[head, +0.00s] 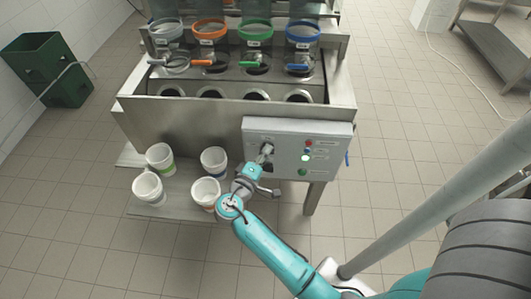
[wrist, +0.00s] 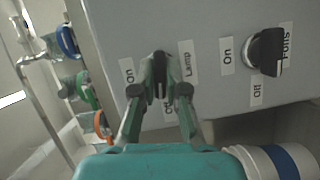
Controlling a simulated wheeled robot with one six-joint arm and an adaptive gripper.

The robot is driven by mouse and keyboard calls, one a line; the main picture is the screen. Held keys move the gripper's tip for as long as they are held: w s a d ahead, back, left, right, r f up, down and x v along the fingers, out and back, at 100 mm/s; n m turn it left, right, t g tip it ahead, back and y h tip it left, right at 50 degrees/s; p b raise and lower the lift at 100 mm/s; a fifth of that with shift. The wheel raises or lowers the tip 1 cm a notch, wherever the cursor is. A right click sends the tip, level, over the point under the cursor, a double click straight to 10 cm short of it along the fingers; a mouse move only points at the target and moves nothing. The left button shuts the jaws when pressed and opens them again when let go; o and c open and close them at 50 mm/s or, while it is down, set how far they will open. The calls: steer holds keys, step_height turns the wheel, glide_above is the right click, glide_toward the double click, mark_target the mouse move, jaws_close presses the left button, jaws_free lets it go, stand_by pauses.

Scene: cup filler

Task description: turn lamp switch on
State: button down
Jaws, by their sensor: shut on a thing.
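The lamp switch (wrist: 160,84) is a black rotary knob on a grey control panel, next to a "Lamp" label. An "On" label is at its left and a partly covered "Off" label is below it. My gripper (wrist: 160,70) is shut on this knob, one finger on each side. The knob's pointer looks roughly upright in the wrist view, but the fingers hide part of it. In the head view my gripper (head: 266,153) is at the left part of the control panel (head: 335,133), and the knob is mostly hidden.
A second black knob (wrist: 265,52) with its own On and Off labels sits beside the lamp switch. Green lights (head: 304,172) glow on the panel. Several white cups (head: 160,157) stand on a low shelf left of my arm. Coloured dispensers (head: 256,33) stand behind.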

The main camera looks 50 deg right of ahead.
steer(key=shift+s+d+r+m+t+y, duration=0.1)
steer(key=shift+m+t+y, duration=0.65)
steer(key=shift+m, duration=1.2)
steer(key=shift+s+m+t+y, duration=0.1)
steer(key=shift+m+t+y, duration=0.2)
steer(key=shift+m+y, duration=1.25)
steer(key=shift+s+d+r+m+t+y, duration=0.1)
steer(key=shift+m+t+y, duration=0.5)
steer(key=shift+m, duration=1.7)
steer(key=shift+f, duration=0.1)
steer(key=c, duration=1.2)
jaws_free()
steer(key=shift+w, duration=0.1)
steer(key=v, duration=1.2)
